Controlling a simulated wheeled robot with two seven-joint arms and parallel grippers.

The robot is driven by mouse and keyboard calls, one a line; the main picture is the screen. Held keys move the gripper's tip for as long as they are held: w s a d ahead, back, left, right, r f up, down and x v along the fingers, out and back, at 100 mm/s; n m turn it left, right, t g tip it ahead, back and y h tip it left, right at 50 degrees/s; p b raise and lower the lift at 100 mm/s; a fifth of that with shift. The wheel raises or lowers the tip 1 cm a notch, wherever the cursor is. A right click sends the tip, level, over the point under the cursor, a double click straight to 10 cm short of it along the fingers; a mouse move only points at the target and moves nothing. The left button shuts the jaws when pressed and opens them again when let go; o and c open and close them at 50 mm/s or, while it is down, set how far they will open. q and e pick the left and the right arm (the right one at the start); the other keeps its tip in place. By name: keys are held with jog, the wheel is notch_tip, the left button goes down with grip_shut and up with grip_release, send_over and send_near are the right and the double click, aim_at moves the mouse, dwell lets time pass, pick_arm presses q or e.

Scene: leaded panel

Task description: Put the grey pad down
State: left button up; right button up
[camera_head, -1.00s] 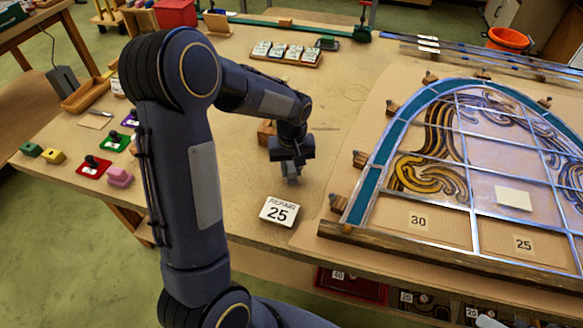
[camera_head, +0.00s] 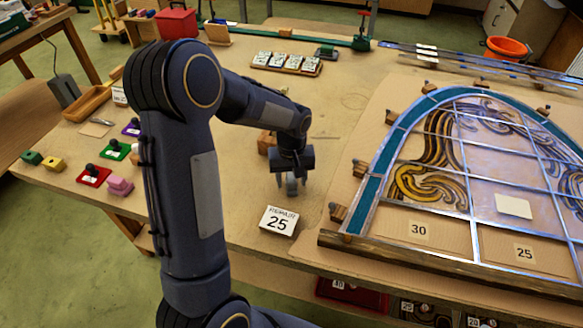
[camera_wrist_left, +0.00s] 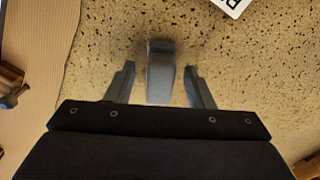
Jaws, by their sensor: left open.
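The grey pad (camera_head: 291,186) is a small grey block on the speckled bench top, just behind the white card marked 25 (camera_head: 279,221). In the left wrist view the pad (camera_wrist_left: 160,72) stands between the two fingers, with a gap on each side. My left gripper (camera_head: 291,182) points down over the pad and is open; its fingers (camera_wrist_left: 160,84) do not touch it. The pad's underside is hidden, but it appears to rest on the bench. My right gripper is not in view.
The leaded panel (camera_head: 372,183) with wooden blocks around its edge lies to the right. A wooden block (camera_head: 266,141) sits behind my gripper. Coloured stamp-like blocks (camera_head: 94,176) stand at the left. A rack of small cards (camera_head: 286,63) is at the back. Bare bench lies left of the gripper.

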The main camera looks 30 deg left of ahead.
aim_at(291, 177)
pick_arm(q)
notch_tip(291, 177, up, 12)
jog(key=f, duration=0.1)
jog(key=s+d+r+m+t+h, duration=0.1)
jog(key=s+d+m+t+h, duration=0.1)
jog(key=s, duration=0.9)
jog(key=s+d+r+m+t+h, duration=0.1)
jog(key=s+d+m+t, duration=0.2)
jog(key=s, duration=0.8)
jog(key=shift+d+r+m+t+h+b, duration=0.3)
jog(key=shift+d+h+b, duration=0.1)
jog(key=shift+d, duration=0.75)
